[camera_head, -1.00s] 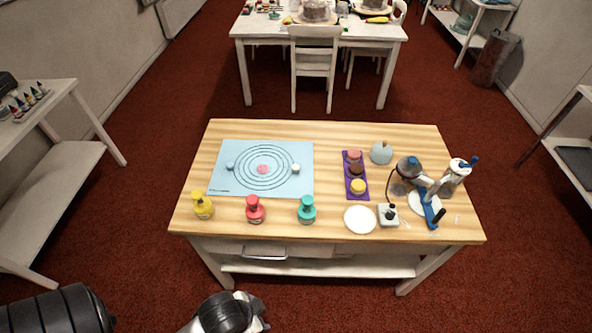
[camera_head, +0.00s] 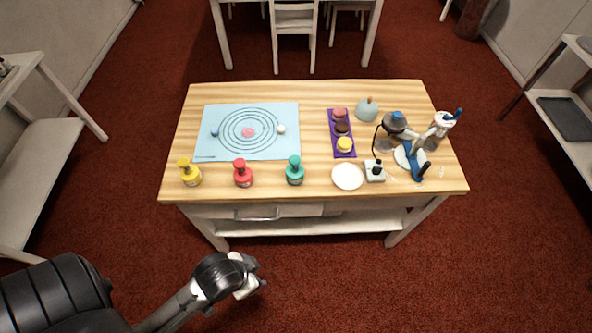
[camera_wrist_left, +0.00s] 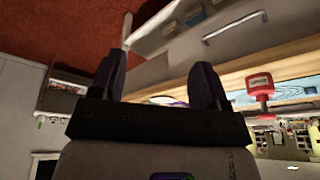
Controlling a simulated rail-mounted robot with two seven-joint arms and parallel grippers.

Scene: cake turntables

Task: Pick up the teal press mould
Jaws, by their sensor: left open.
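The teal press mould (camera_head: 295,171) stands upright near the table's front edge, right of the red press mould (camera_head: 243,173) and left of a white plate. A yellow press mould (camera_head: 190,173) stands further left. My left gripper (camera_head: 250,277) is in front of the table, below and left of the teal mould and well apart from it. In the left wrist view its two fingers (camera_wrist_left: 158,82) are spread with nothing between them. The red mould (camera_wrist_left: 260,86) shows there at the right; I cannot make out the teal mould in that view. My right gripper is not in view.
A blue ringed mat (camera_head: 286,112) lies behind the moulds on the wooden table. To the right are a white plate (camera_head: 347,176), a purple tray (camera_head: 335,124) with round pieces, and a lamp-like stand (camera_head: 408,153). A lower shelf (camera_head: 300,228) runs under the tabletop.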

